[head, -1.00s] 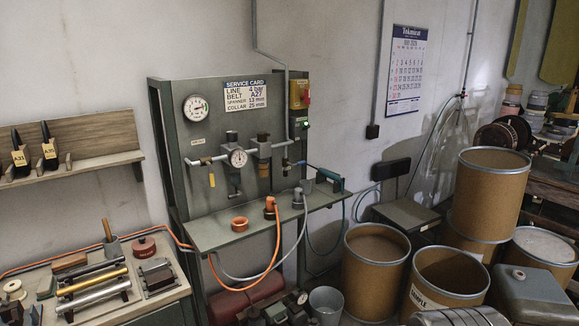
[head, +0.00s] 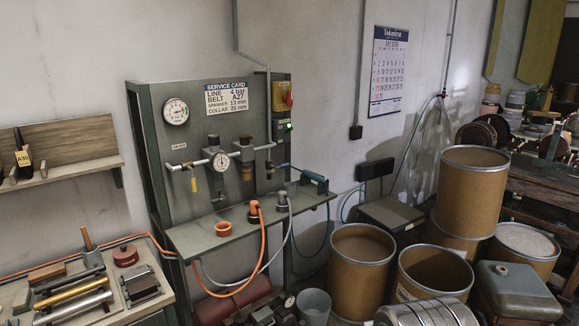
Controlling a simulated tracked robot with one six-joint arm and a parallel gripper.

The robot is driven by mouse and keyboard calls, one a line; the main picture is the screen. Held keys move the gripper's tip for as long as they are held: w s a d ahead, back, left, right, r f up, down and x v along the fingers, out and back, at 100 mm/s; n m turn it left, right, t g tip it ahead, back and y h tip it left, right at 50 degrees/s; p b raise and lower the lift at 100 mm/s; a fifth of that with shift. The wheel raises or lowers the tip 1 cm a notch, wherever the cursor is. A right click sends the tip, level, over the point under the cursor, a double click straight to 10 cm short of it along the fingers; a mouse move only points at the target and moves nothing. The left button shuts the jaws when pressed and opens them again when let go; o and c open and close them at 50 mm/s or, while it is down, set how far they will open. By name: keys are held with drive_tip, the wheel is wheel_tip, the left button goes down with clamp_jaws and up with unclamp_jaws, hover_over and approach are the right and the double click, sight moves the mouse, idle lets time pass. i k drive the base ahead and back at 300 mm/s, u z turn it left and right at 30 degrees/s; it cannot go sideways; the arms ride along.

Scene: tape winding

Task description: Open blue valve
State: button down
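A grey-green service panel (head: 205,135) stands against the wall with a pipe run, two round gauges and a service card on it. A small blue piece (head: 284,165), possibly the blue valve's handle, shows at the right end of the pipe run; it is too small to tell its position. A yellow handle (head: 194,183) hangs straight down under the left part of the pipe. A pressure gauge (head: 220,162) sits in the middle of the pipe. My gripper is not in view.
Cardboard drums (head: 360,270) crowd the floor at right; a bench (head: 120,308) stands at left.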

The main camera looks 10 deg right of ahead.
sight(287, 164)
drive_tip(key=i, duration=0.95)
drive_tip(key=u, duration=0.2)
drive_tip(key=k, duration=0.5)
drive_tip(key=u, duration=0.6)
drive_tip(key=k, duration=0.85)
drive_tip(key=z, duration=0.35)
drive_tip(key=i, duration=1.2)
drive_tip(key=z, duration=0.15)
